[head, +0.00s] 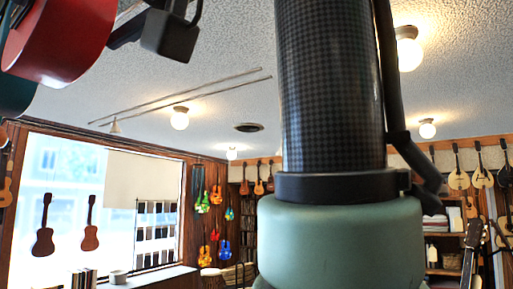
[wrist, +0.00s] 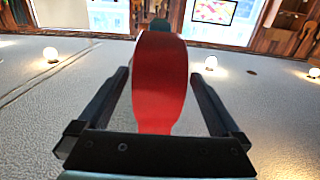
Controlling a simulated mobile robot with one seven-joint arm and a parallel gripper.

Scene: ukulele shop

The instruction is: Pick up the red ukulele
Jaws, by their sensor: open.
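The red ukulele (wrist: 160,85) is seen edge-on in the wrist view, its curved side filling the space between my two fingers. My gripper (wrist: 160,76) is open, with one black finger on each side of the red body and a visible gap on both sides. In the head view the red ukulele (head: 62,38) is at the top left, cut off by the frame edge, up near the ceiling. My gripper (head: 125,32) shows just right of it there. The ukulele's neck and whatever holds it up are out of view.
A teal rounded body (head: 14,96) hangs beside the red one at the left edge; a teal part (wrist: 160,27) also shows behind it in the wrist view. Ukuleles (head: 43,240) hang before the window. Ceiling lamps (head: 180,118) and a thin rail (head: 185,98) are overhead.

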